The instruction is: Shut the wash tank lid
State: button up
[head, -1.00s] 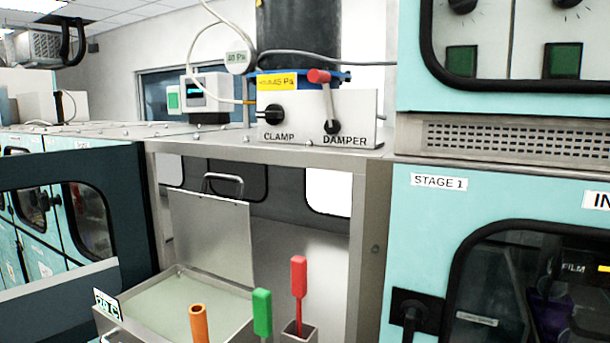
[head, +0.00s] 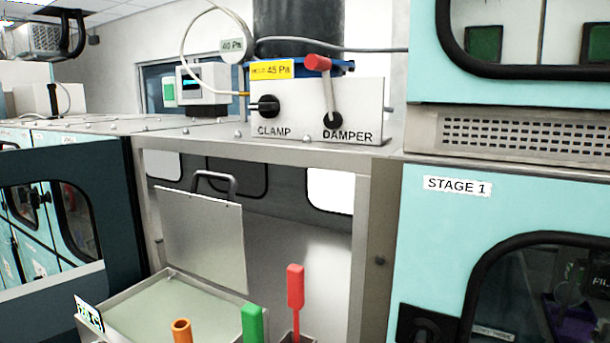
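The wash tank lid (head: 202,238) is a flat metal plate with a dark bar handle (head: 213,183) on its top edge. It stands raised, nearly upright, at the back of the wash tank. The wash tank (head: 235,309) is an open metal basin with pale greenish liquid (head: 160,310) in it, at the bottom left of the head view. Its lower part is cut off by the frame. My gripper is not in view.
A green handle (head: 252,322), a red handle (head: 296,287) and an orange tube (head: 181,330) stand at the tank's front right. A metal frame post (head: 375,240) and a teal STAGE 1 cabinet (head: 440,230) stand right. A dark open door (head: 105,190) is left. The CLAMP and DAMPER panel (head: 355,105) is above.

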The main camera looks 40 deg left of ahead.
aim_at(203, 238)
jog(key=z, duration=0.1)
jog(key=k, duration=1.95)
jog(key=u, duration=0.7)
jog(key=i, duration=0.85)
jog(key=u, duration=0.05)
